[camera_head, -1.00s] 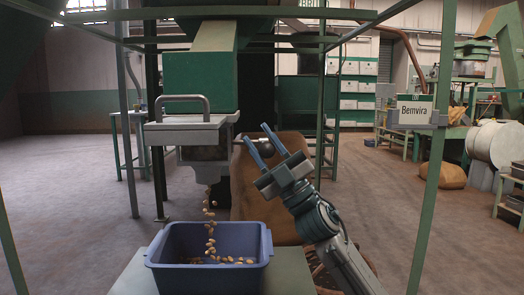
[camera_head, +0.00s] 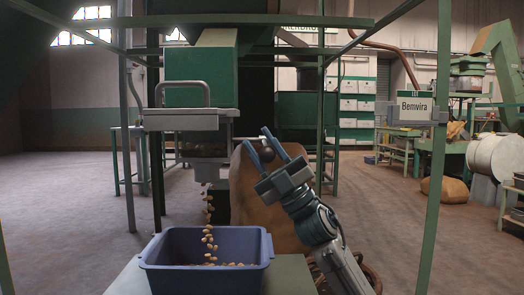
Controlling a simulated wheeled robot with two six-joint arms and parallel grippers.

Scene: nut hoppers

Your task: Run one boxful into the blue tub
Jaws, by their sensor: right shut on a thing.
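The blue tub (camera_head: 205,282) stands upright under the hopper's outlet. A stream of tan nuts (camera_head: 208,232) falls from the metal outlet box (camera_head: 205,147) into it. Some nuts show inside the tub; the near wall hides how deep they lie. A rod with a round dark knob (camera_head: 266,154) sticks out to the right from the outlet box. My right gripper (camera_head: 271,146) reaches up from the lower right and is shut on the knob, right of the falling nuts. My left gripper is out of view.
The tub stands on a grey-green stand (camera_head: 290,274). A full brown sack (camera_head: 262,205) stands behind my right gripper. Green posts (camera_head: 432,165) rise on both sides, one with a "Bemvira" sign (camera_head: 414,108). The floor at left is clear.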

